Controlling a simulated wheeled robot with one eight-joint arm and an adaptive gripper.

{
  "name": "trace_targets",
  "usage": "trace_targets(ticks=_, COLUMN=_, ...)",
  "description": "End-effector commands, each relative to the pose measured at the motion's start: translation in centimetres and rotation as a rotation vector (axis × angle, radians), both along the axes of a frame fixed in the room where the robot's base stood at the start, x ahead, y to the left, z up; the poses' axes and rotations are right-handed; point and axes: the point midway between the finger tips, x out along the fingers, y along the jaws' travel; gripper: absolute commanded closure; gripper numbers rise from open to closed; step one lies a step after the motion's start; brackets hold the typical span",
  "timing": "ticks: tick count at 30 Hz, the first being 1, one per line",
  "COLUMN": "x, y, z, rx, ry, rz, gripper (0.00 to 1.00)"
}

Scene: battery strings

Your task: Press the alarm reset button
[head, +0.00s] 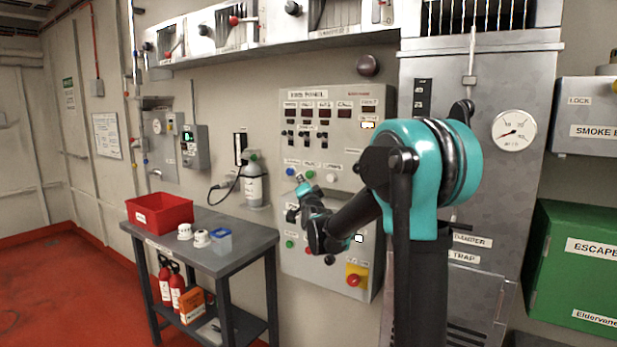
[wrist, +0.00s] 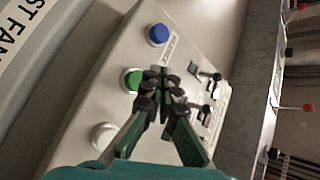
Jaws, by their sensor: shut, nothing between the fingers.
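The grey control panel (head: 345,200) stands on the wall in the head view. Its upper button row has a blue button (head: 290,171), a green button (head: 310,174) and a white button (head: 331,178). The wrist view shows the blue button (wrist: 157,35), the green button (wrist: 131,80) and the white button (wrist: 103,136) close up. I cannot read which one is labelled alarm reset. My gripper (wrist: 165,76) is shut and empty, its tips beside the green button in the picture. Contact with the panel cannot be told.
Switches (wrist: 207,77) are beside the tips in the wrist view. Lower on the panel is a red button on yellow (head: 354,280). A grey table (head: 240,255) with a red bin (head: 160,213) stands left. A green box (head: 575,262) is right.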

Motion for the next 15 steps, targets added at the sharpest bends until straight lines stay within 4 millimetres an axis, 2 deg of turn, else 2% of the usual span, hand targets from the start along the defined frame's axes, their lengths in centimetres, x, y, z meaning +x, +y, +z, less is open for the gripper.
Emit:
trace_targets(ticks=9, x=-2.2, y=1.7, z=0.0, rx=0.002, ry=-0.001, rz=0.001, gripper=1.00)
trace_targets(ticks=15, x=-2.6, y=2.0, z=0.0, rx=0.000, ry=0.000, rz=0.000, gripper=1.00)
